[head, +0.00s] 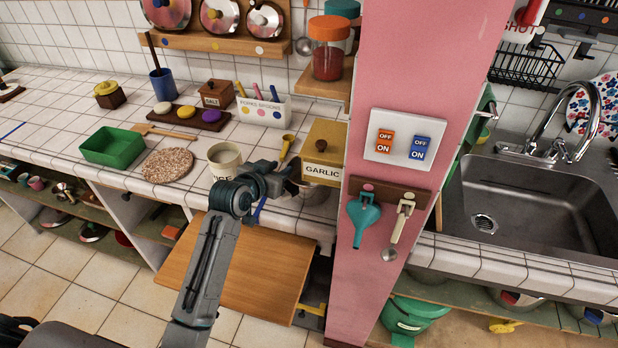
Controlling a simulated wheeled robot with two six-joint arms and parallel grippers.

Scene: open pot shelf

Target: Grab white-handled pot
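I cannot make out a white-handled pot for certain. Several dark, partly hidden pots or pans (92,232) sit on the low open shelf at the left, and others (515,299) sit under the sink; their handles are too small or hidden to tell. My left gripper (292,172) is above the counter, just left of the garlic box (323,150) and behind the pulled-out wooden board. It is away from the low shelves. Its fingers are too small and overlapped to show whether they are open. My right gripper is not in view.
A pink pillar (415,75) divides the counter from the sink (540,215). A wooden board (235,265) juts out below the counter. A cream canister (224,158), green tray (112,146) and round speckled mat (167,165) crowd the counter.

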